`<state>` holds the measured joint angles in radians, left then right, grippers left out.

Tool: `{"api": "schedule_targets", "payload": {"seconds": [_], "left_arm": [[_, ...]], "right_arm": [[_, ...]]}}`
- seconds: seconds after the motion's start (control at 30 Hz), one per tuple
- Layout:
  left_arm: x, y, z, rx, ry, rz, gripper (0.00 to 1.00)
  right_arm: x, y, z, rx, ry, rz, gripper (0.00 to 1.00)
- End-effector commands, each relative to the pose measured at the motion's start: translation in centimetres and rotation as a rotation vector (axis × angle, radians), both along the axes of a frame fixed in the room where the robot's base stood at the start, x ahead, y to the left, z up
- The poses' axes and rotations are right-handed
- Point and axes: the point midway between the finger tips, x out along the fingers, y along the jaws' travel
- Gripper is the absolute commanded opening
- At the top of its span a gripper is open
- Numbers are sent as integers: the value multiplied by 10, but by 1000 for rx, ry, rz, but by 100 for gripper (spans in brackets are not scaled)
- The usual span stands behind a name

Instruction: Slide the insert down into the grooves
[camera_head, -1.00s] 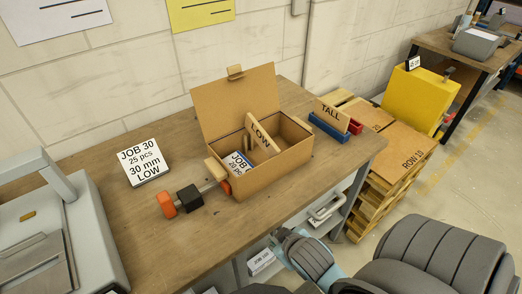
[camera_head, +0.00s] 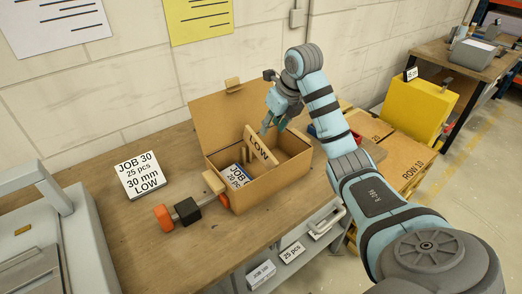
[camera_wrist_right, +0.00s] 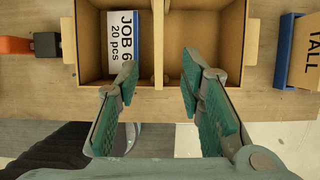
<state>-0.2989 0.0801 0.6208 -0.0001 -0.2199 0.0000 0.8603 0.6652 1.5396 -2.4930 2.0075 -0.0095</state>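The wooden insert marked LOW (camera_head: 259,147) stands across the cardboard box (camera_head: 262,188), its upper part above the rim. In the right wrist view the insert (camera_wrist_right: 158,35) shows edge-on, dividing the box (camera_wrist_right: 247,40) into two compartments. The grooves are not clearly visible. My right gripper (camera_head: 274,126) is above the box near the insert's top. In the right wrist view its fingers (camera_wrist_right: 159,78) are open and apart, with the insert's line between them and nothing held. My left gripper is not in view.
A printed JOB stack (camera_head: 236,177) lies in the left compartment; the right one is empty. An orange-and-black clamp (camera_head: 186,211) is left of the box, whose lid (camera_head: 220,110) stands open behind. A TALL insert (camera_wrist_right: 306,45) stands to the right. The job card (camera_head: 141,175) is farther left.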

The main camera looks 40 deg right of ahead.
Motion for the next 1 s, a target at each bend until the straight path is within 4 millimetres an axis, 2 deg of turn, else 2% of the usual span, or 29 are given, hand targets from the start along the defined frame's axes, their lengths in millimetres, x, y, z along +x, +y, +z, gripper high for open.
{"api": "schedule_targets", "payload": {"seconds": [0.03, 0.17, 0.3, 0.47, 0.7, 0.9, 0.93, 1.0], "left_arm": [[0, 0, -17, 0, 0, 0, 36], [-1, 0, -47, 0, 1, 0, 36], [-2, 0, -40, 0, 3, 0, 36], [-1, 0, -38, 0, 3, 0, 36], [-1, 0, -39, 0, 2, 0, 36], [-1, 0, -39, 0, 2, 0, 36], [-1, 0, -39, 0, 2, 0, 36], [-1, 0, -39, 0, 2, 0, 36]], "right_arm": [[1, -1, -16, -1, 8, -5, 35], [14, 1, -51, 2, 11, -2, 35], [26, 0, -74, 1, 12, -2, 35], [35, 0, -90, 1, 9, -1, 35], [52, -2, -129, 0, 8, 0, 35], [54, -2, -132, -1, 7, 1, 35], [53, -2, -132, -1, 7, 1, 33], [53, -3, -132, -1, 7, 1, 22]]}}
